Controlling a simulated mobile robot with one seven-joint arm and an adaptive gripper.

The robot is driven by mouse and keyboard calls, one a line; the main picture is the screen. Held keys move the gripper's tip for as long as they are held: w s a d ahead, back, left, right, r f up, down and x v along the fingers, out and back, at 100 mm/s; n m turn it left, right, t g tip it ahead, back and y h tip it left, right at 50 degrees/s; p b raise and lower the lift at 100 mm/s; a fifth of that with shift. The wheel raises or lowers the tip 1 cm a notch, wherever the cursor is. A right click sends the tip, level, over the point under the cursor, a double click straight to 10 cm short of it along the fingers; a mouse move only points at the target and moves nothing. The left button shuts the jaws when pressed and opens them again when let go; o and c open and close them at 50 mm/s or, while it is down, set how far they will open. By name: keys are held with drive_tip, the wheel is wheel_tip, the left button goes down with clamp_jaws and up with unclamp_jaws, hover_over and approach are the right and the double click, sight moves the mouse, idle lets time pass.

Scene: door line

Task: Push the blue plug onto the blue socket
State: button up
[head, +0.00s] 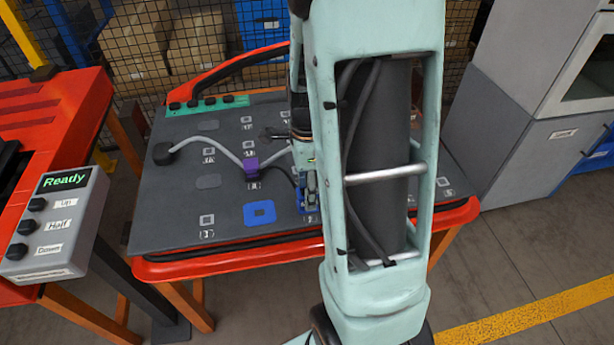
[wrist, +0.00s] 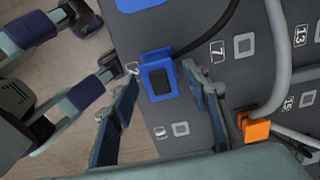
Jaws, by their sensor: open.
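The blue plug (wrist: 158,78), with a dark centre and a black cable, is at the board's edge, apart from the socket. My gripper (wrist: 164,84) is open, with one finger on each side of the plug; contact cannot be told. In the head view my gripper (head: 309,188) is right of the socket and mostly hidden by my arm.
A purple plug (head: 251,166) on a grey cable sits behind the socket. An orange plug (wrist: 257,130) lies right of my fingers. The dark board (head: 175,225) has several numbered marks. A control box reading Ready (head: 58,215) stands at the left.

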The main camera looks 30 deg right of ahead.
drive_tip(key=shift+f, duration=1.45)
clamp_jaws()
drive_tip(key=shift+r, duration=0.45)
drive_tip(key=c, duration=0.7)
unclamp_jaws()
drive_tip(key=shift+c, duration=0.2)
clamp_jaws()
drive_tip(key=shift+p, duration=0.3)
